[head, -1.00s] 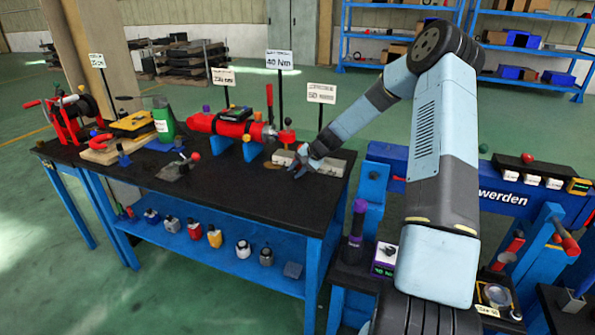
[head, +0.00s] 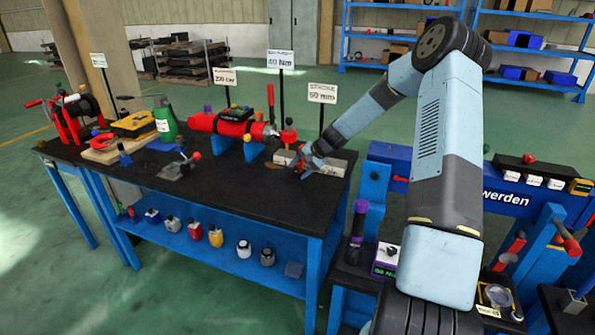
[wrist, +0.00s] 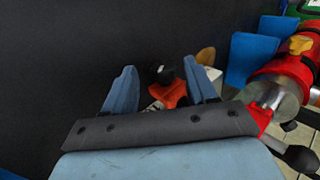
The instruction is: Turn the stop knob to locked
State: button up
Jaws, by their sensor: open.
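In the head view the pale stop block (head: 334,167) lies at the right end of the black table, below the "50 mm" sign (head: 322,93). My gripper (wrist: 160,70) is open, with one blue finger on each side of the orange piece; contact cannot be told. In the head view my gripper (head: 305,166) covers most of the knob, and a bit of orange shows.
A red-handled clamp (head: 180,167) lies farther left. The table's front middle (head: 250,190) is clear.

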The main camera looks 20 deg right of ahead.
jog(key=v, duration=1.2)
jog(key=shift+r, duration=0.3)
jog(key=shift+s+a, duration=0.1)
jog(key=shift+a, duration=0.05)
jog(key=shift+s+a+r, duration=0.1)
jog(key=shift+a+r, duration=0.05)
jog(key=shift+c, duration=1.4)
jog(key=s+a+r+n+g+h, duration=0.1)
jog(key=s+a+r+n+h, duration=0.1)
jog(key=s+a+r, duration=0.3)
jog(key=s+r+n, duration=0.1)
jog(key=s+r, duration=0.1)
jog(key=s, duration=0.1)
jog(key=shift+s+r+h, duration=0.25)
jog(key=shift+r+h, duration=0.05)
jog(key=shift+r, duration=0.05)
jog(key=s+a+r+n+h, duration=0.1)
jog(key=s+r, duration=0.4)
jog(key=s, duration=0.6)
jog(key=s+a+r+n+t+h, duration=0.1)
jog(key=s+r, duration=0.3)
jog(key=s, duration=0.8)
jog(key=s+a+r+n+t+h, duration=0.1)
jog(key=s+r, duration=0.4)
jog(key=s, duration=0.6)
jog(key=shift+s+r+n+h, duration=0.3)
jog(key=shift+n+h, duration=0.1)
jog(key=shift+n, duration=0.3)
